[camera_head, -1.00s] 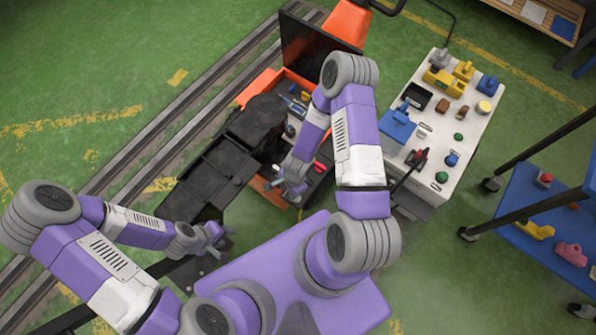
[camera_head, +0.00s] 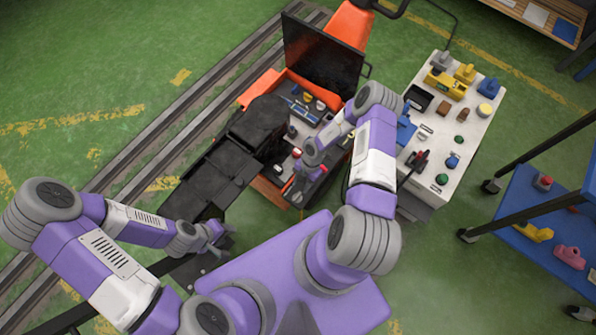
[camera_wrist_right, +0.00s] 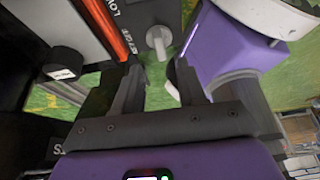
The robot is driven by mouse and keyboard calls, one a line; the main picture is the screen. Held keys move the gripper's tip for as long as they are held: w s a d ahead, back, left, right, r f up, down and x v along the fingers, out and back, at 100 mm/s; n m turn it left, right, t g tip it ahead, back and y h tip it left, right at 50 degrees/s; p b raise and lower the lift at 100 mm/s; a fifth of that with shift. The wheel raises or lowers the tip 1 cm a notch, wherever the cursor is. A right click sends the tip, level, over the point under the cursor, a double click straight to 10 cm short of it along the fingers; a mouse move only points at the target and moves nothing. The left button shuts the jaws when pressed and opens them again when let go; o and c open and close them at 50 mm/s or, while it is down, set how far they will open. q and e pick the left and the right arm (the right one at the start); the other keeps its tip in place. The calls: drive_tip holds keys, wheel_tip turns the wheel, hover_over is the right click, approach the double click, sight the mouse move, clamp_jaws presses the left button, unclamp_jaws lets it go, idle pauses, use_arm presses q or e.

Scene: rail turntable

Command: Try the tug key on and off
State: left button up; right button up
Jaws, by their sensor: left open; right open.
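My right gripper (camera_head: 298,172) is over the near part of the panel, open. In the right wrist view, the open fingers (camera_wrist_right: 158,85) have nothing between their tips. A grey, round-headed part on a short stem (camera_wrist_right: 158,38) lies just beyond the tips, apart from them; I cannot tell whether it is the tug key. A black knob with a white label (camera_wrist_right: 65,62) is to its left. My left gripper (camera_head: 218,235) is open and empty, near the dark seat.
A white bench (camera_head: 447,128) with several small coloured parts stands right of the tug. A blue-shelved cart (camera_head: 540,205) is further right. The black seat sections (camera_head: 215,168) lie left of the panel. Green floor is free on the left.

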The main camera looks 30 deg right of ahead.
sight(297, 196)
drive_tip(key=b+x, duration=0.1)
drive_tip(key=x, duration=0.5)
drive_tip(key=shift+a+f+b, duration=0.1)
drive_tip(key=shift+f+b, duration=0.2)
drive_tip(key=shift+f, duration=0.05)
clamp_jaws()
